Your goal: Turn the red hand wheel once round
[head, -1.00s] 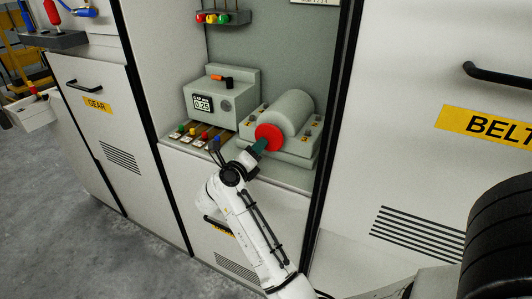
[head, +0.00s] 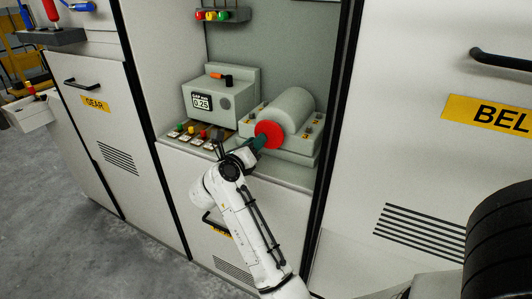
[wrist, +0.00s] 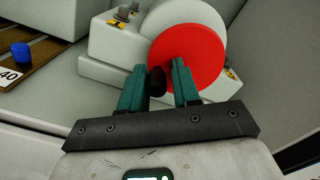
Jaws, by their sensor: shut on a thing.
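The red hand wheel (head: 270,132) is a flat red disc on the end of a rounded grey housing, inside the open cabinet bay. It also shows in the wrist view (wrist: 200,55), partly covered by my fingers. A black knob (wrist: 156,82) stands out at the wheel's lower left in the wrist view. My gripper (head: 259,141) is at the wheel's lower left in the head view. Its green fingers (wrist: 160,72) stand either side of the knob and are shut on it. How the knob joins the wheel is hidden.
A grey box with a 0.25 display (head: 201,102) and a row of coloured knobs (head: 195,136) stand left of the wheel. Signal lamps (head: 212,16) hang above. Cabinet doors flank the bay, the right one with a black handle (head: 500,62). Floor is clear at lower left.

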